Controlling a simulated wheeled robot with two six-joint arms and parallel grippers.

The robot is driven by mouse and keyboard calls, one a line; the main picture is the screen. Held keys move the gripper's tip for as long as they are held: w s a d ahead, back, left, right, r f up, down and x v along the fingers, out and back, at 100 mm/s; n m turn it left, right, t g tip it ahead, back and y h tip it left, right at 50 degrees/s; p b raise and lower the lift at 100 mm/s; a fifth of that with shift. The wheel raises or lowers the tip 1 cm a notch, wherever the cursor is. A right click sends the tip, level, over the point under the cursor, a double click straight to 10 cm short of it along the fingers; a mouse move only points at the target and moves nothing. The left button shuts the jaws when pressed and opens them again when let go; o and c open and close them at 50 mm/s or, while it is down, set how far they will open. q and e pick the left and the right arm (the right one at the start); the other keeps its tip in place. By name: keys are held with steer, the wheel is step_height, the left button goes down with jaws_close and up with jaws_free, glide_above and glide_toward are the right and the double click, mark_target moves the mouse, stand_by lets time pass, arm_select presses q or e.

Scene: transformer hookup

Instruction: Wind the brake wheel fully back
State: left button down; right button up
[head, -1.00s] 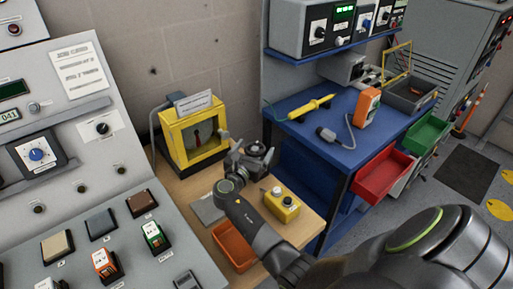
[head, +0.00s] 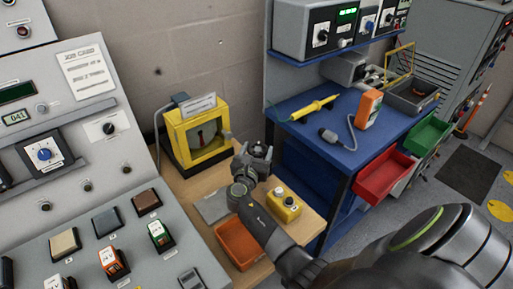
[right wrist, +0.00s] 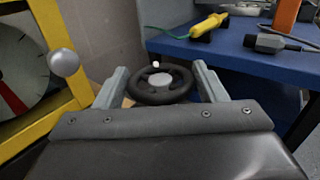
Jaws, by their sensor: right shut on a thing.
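The brake wheel (right wrist: 160,84) is a black ring with a grey hub and a small white knob on its far side. It sits between the two fingers of my right gripper (right wrist: 160,90), which is shut on its rim. In the head view my right gripper (head: 254,158) is over the wheel at the back right of the wooden bench, and it partly hides the wheel. Beside it stands a yellow-framed dial box (head: 198,132) with a red needle. The dial (right wrist: 22,75) also shows large at left in the right wrist view. My left gripper is out of view.
A yellow box with buttons (head: 284,205) and an orange tray (head: 238,247) are on the bench near my arm. A control panel (head: 120,215) stands at left. A blue workbench (head: 345,148) with red and green bins is at right.

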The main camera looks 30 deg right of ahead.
steer(key=shift+s+d+n+t+y+p, duration=0.1)
steer(key=shift+d+n+t+y+p, duration=0.1)
steer(key=shift+n+t+y+p, duration=0.7)
steer(key=shift+n+t+y, duration=1)
steer(key=shift+n+y, duration=0.1)
steer(key=shift+y, duration=0.5)
steer(key=o, duration=1)
steer(key=b+v, duration=0.2)
steer(key=v, duration=1.5)
steer(key=shift+s, duration=0.3)
